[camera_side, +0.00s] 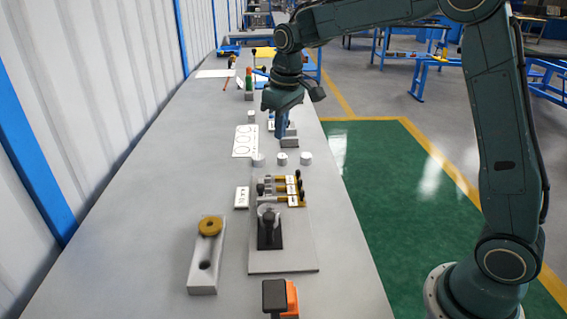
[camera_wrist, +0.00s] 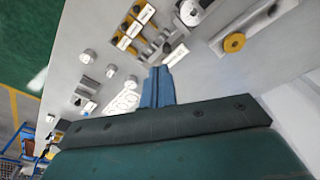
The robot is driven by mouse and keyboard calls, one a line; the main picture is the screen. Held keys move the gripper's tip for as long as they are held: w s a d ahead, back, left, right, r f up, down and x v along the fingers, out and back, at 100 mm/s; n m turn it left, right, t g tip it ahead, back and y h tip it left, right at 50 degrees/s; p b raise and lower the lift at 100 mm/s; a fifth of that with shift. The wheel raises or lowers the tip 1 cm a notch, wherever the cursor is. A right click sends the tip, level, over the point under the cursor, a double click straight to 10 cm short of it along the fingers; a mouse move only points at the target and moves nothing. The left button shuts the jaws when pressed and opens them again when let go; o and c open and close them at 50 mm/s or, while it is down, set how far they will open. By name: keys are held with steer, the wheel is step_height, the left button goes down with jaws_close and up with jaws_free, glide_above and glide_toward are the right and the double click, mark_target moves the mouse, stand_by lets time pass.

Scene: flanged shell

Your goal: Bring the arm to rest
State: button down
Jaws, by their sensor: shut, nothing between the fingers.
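My gripper (camera_side: 281,133) is above the long grey bench (camera_side: 130,215) in the side view, towards its right edge. Its blue fingers point down and are shut with nothing between them. The closed fingers also show in the wrist view (camera_wrist: 158,84), with the bench beyond them. A metal piece on the bench is partly hidden behind the fingers in the side view, and I cannot tell how far above it they are.
Several white cylinders (camera_side: 282,159) stand nearer the camera. An orange and black item (camera_side: 281,298) is at the front. The bench's left side is mostly clear.

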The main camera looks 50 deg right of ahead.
steer(key=s+r+t, duration=0.1)
steer(key=s+r, duration=0.5)
steer(key=s, duration=0.3)
steer(key=s+a+f+m+t, duration=0.1)
steer(key=s+m+t, duration=0.1)
steer(key=s, duration=1.9)
steer(key=shift+s+a+f+t, duration=0.25)
steer(key=shift+t, duration=0.25)
